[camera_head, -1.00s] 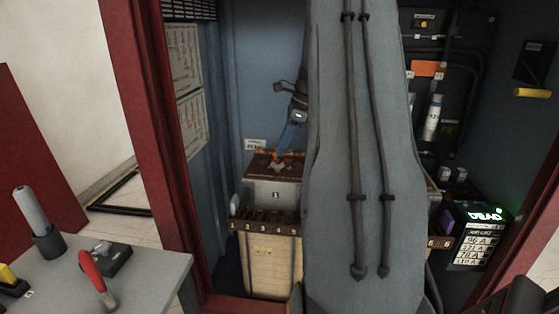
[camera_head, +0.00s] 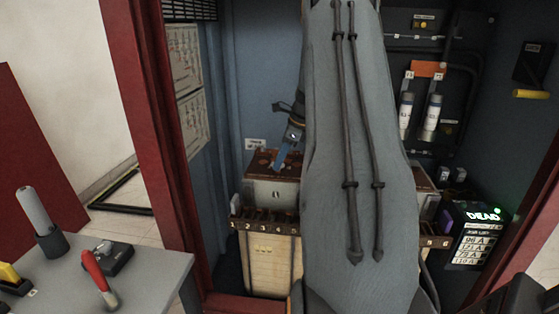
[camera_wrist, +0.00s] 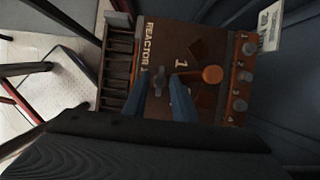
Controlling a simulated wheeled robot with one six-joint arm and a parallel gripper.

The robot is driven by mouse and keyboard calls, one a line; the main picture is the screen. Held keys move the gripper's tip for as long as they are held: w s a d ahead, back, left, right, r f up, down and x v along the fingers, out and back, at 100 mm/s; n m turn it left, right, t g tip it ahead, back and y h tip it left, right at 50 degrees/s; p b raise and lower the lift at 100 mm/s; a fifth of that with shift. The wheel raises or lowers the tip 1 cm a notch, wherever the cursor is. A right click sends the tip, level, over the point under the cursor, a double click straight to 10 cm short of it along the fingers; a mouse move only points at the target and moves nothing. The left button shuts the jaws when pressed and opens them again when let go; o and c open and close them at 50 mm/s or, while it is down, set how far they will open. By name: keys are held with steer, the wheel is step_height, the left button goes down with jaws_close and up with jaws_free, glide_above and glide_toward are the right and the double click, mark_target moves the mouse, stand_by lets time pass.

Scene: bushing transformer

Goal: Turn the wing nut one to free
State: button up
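The brown terminal board marked "REACTOR 1" (camera_wrist: 150,38) forms the top of a box, which also shows in the head view (camera_head: 258,157). In the wrist view a small grey wing nut (camera_wrist: 159,80) on the board shows between the two blue fingers of my gripper (camera_wrist: 160,78). The fingers are apart, one on each side of it in the picture. I cannot tell whether they touch it or how high above it they are. In the head view my gripper (camera_head: 281,160) points down at the board, and the wing nut is not clear there.
An orange round knob (camera_wrist: 212,75) stands on the board, with numbered grey terminals (camera_wrist: 243,76) beyond it. A numbered slotted rack (camera_head: 265,225) runs along the box front. A "DEAD" display (camera_head: 483,216) glows at right. The red cabinet frame (camera_head: 150,130) bounds the left.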

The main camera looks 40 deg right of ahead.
steer(key=shift+c, duration=0.3)
jaws_close()
